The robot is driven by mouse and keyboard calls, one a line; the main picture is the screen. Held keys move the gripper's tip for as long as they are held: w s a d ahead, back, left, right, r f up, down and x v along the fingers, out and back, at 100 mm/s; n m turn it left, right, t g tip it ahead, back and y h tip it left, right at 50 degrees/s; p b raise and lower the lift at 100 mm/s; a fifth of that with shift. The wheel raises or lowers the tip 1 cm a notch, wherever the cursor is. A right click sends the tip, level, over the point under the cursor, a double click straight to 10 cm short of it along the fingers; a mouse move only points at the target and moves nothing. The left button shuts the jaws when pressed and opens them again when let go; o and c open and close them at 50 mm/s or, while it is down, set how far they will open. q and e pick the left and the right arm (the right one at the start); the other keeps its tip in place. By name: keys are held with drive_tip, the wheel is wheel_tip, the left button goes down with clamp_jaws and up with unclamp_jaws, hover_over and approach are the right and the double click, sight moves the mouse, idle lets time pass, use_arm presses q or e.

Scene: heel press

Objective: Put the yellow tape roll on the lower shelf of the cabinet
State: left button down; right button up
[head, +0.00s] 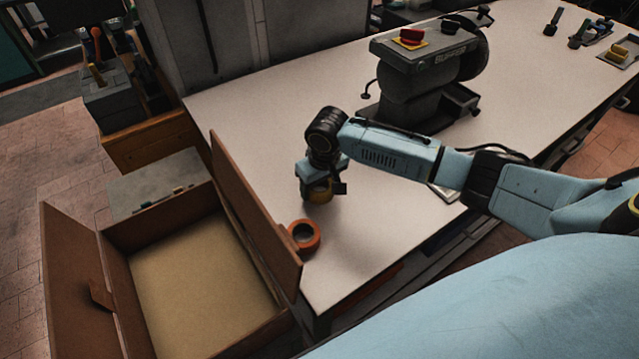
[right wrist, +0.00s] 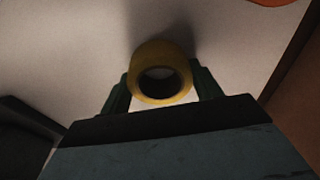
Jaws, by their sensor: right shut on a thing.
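The yellow tape roll (head: 319,195) is at the near left part of the white bench top, mostly covered by my right gripper (head: 322,188). In the right wrist view, the yellow tape roll (right wrist: 160,55) sits between the two fingers of my right gripper (right wrist: 160,85), which is shut on it. I cannot tell whether the roll touches the bench. The brown cabinet (head: 118,235) stands at the lower left with both doors swung open. A pale tan surface (head: 200,285) shows inside, bare; I cannot tell which shelf it is. My left gripper is not in view.
An orange tape roll (head: 316,238) lies on the bench (head: 260,110) beside the cabinet's right door (head: 255,215), which stands between the bench and the cabinet opening. A grey press (head: 405,85) stands farther back. A tool caddy (head: 108,100) is at the back left.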

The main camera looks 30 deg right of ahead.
drive_tip(key=shift+f, duration=0.15)
drive_tip(key=o, duration=1)
